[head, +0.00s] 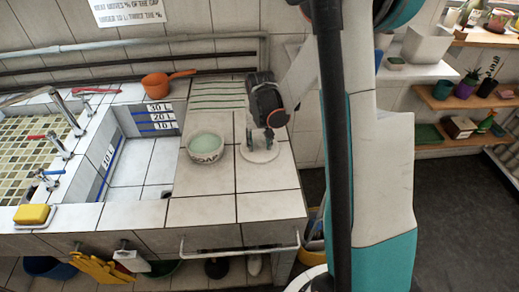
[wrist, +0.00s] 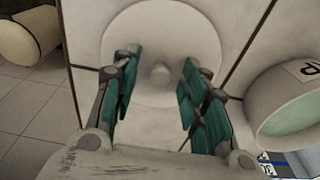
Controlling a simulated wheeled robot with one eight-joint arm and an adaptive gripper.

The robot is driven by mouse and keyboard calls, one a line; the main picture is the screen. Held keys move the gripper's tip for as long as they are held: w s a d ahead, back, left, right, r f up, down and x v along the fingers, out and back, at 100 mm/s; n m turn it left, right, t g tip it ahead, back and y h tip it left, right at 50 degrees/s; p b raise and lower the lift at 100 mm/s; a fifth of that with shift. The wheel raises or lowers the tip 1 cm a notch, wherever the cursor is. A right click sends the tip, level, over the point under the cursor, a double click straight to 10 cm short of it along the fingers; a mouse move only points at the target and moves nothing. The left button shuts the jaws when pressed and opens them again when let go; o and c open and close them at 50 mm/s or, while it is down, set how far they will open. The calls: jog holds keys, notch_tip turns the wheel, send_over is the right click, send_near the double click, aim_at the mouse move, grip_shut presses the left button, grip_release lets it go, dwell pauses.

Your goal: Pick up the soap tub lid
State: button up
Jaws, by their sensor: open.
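The soap tub lid (head: 259,153) is a round white disc lying on the tiled counter, to the right of the soap tub. In the wrist view the lid (wrist: 128,25) shows a small round knob in its middle. My gripper (wrist: 158,80) is open, with its teal-padded fingers on either side of the knob and a gap on both sides. In the head view my gripper (head: 270,132) is directly over the lid and hides part of it. The soap tub (head: 206,158) is a white bowl with pale green contents and dark lettering; it also shows in the wrist view (wrist: 262,110).
A sink basin (head: 140,160) with depth marks lies left of the tub. An orange pan (head: 160,84) sits behind it. A yellow sponge (head: 32,214) lies front left. A metal rail (head: 240,249) runs along the counter's front. Shelves (head: 470,100) stand at the right.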

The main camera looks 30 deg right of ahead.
grip_shut()
jog(key=shift+r, duration=0.15)
